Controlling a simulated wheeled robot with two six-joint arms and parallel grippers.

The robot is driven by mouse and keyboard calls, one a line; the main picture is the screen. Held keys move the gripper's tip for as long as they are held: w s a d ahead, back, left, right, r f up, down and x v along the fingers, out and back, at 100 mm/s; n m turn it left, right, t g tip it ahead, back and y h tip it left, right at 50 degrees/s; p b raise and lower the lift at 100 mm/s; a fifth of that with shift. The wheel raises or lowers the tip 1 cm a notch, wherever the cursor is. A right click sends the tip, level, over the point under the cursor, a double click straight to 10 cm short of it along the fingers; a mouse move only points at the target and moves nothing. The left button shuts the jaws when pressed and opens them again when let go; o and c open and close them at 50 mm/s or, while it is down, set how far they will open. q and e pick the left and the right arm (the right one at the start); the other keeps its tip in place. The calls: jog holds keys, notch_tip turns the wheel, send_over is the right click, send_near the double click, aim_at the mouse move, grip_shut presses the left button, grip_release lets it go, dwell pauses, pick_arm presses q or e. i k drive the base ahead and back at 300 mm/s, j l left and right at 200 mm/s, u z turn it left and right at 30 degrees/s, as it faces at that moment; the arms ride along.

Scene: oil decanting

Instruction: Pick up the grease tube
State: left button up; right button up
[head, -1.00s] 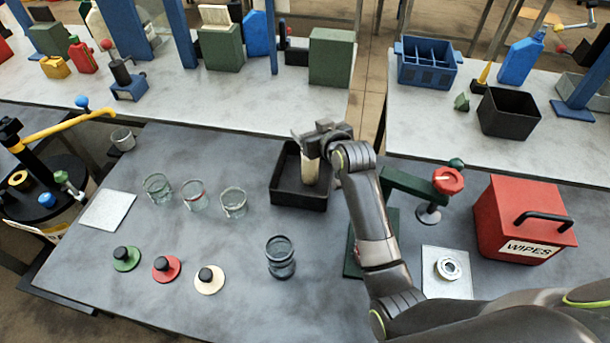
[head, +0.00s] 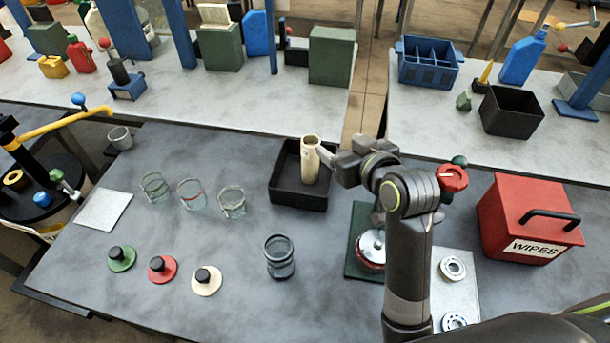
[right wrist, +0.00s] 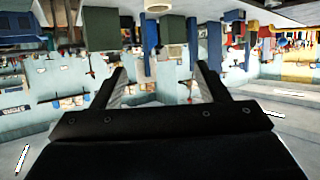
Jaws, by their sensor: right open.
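A cream tube (head: 310,160), which looks like the grease tube, stands upright in a black tray (head: 300,201) near the middle of the bench in the head view. My right gripper (head: 324,155) is just to the right of the tube's upper part, pointing left towards it. Whether it touches the tube cannot be told. In the right wrist view the right gripper (right wrist: 164,78) shows its two fingers spread apart, with no tube visible between them. My left gripper is not in view.
Several glass jars (head: 192,194) stand left of the tray, with green, red and cream lids (head: 163,269) in front. A green stand (head: 362,218) is partly behind my right arm. A red wipes box (head: 525,220) is at right.

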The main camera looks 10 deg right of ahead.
aim_at(277, 248)
jog(key=k+j, duration=0.25)
jog(key=k, duration=0.2)
jog(key=k+j, duration=0.25)
jog(key=k, duration=0.25)
jog(key=k+j, duration=0.2)
jog(key=k, duration=0.25)
